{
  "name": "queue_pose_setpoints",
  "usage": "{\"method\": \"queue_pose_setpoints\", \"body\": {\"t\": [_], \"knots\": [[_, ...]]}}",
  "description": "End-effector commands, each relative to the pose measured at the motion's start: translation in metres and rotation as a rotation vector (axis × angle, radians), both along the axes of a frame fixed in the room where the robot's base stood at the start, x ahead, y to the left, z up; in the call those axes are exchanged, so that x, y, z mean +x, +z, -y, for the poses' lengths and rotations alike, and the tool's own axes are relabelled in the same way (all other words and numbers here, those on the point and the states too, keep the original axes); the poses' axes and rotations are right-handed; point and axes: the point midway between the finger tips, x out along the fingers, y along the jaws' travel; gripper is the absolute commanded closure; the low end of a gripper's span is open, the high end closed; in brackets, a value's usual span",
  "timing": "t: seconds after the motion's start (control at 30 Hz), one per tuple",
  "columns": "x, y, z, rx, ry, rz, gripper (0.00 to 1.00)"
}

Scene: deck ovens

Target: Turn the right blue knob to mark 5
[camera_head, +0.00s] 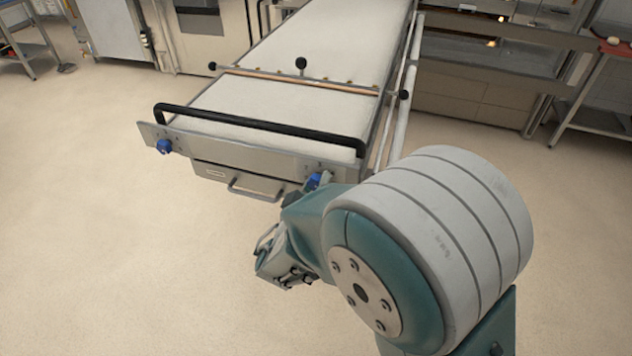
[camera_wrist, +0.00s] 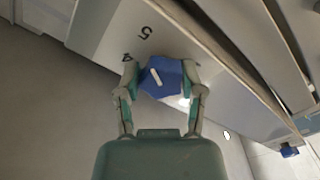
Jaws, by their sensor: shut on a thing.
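The right blue knob (camera_wrist: 168,82) is between the two fingers of my gripper (camera_wrist: 160,74) in the wrist view, and the gripper is shut on it. A short white pointer line shows on the knob's face, slanting up and left toward the side with the printed marks. Mark 5 (camera_wrist: 146,32) and mark 4 (camera_wrist: 126,58) are on the metal panel beside it. Other marks are hidden or out of view. In the head view the right knob (camera_head: 318,180) shows at the panel's right end, partly covered by my arm.
A left blue knob (camera_head: 164,146) is at the panel's other end; a blue knob also shows in the wrist view (camera_wrist: 289,151). A black bar (camera_head: 255,130) crosses above the panel and a grey handle (camera_head: 255,190) sits below. The floor at left is clear.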

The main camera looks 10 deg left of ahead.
Motion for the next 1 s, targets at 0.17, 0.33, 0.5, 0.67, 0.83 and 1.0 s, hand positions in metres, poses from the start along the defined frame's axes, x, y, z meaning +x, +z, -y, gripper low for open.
{"method": "queue_pose_setpoints", "body": {"t": [0.17, 0.33, 0.5, 0.67, 0.83, 1.0], "knots": [[-0.001, -0.005, 0.0, -0.006, 0.002, -0.013, 0.14], [-0.001, -0.003, 0.0, -0.003, 0.001, -0.008, 0.14], [0.0, -0.002, 0.001, -0.002, 0.0, -0.006, 0.14], [-0.01, -0.001, -0.001, -0.002, 0.003, -0.006, 0.14], [-0.041, -0.002, -0.005, -0.002, 0.007, -0.006, 0.14], [-0.076, -0.002, -0.008, -0.003, 0.008, -0.006, 0.14]]}}
